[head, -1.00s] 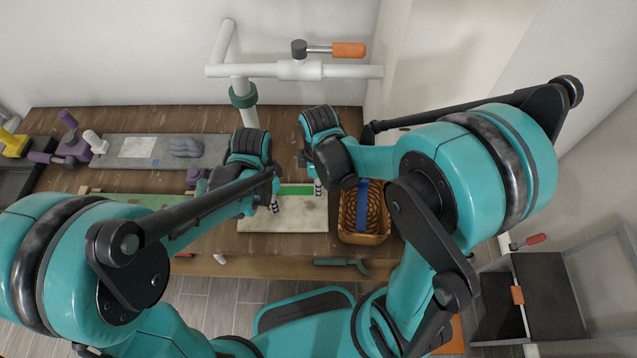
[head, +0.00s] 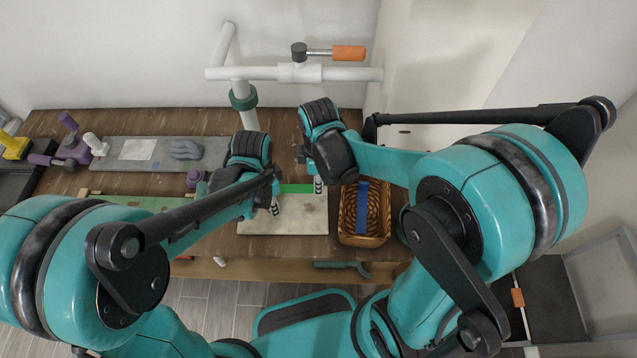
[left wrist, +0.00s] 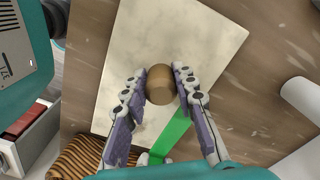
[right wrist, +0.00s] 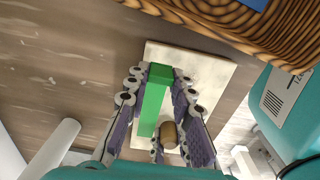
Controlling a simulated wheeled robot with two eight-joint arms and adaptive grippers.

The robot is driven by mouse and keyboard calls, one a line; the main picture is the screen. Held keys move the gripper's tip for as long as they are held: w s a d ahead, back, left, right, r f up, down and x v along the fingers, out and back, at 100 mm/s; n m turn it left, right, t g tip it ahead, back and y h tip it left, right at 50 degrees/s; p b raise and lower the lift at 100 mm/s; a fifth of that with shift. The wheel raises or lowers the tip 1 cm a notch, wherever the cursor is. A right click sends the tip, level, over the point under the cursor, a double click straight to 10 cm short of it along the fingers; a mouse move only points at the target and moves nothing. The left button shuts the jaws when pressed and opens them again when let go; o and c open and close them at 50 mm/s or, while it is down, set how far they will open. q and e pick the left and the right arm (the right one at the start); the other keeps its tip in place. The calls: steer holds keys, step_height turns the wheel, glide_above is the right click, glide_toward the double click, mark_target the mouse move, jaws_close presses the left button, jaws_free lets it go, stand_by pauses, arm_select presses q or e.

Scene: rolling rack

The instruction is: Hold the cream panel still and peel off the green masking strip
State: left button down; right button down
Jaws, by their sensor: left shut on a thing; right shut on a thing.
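The cream panel (head: 285,222) lies flat on the wooden bench. A brown knob (left wrist: 160,88) stands on it and also shows in the right wrist view (right wrist: 168,134). My left gripper (head: 274,208) is shut on this knob, one finger on each side. The green masking strip (head: 297,188) runs along the panel's far edge. In the right wrist view the strip (right wrist: 151,108) ends in a tab, and my right gripper (right wrist: 160,78) is shut on that tab. I cannot tell whether any of the strip has lifted. The arms hide part of the panel.
A wicker basket (head: 348,235) with a blue piece inside stands close to the right of the panel. A grey board (head: 115,153) and purple tools (head: 68,145) lie at the back left. A white pipe frame (head: 250,115) rises behind the bench.

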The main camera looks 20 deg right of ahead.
step_height(320, 180, up, 15)
steer(key=shift+r, duration=0.2)
stand_by(2.9)
arm_select(q)
steer(key=c, duration=1.1)
jaws_free()
steer(key=shift+c, duration=0.2)
steer(key=shift+r, duration=0.1)
step_height(320, 180, up, 12)
steer(key=shift+f, duration=0.2)
arm_select(e)
steer(key=shift+s, duration=0.1)
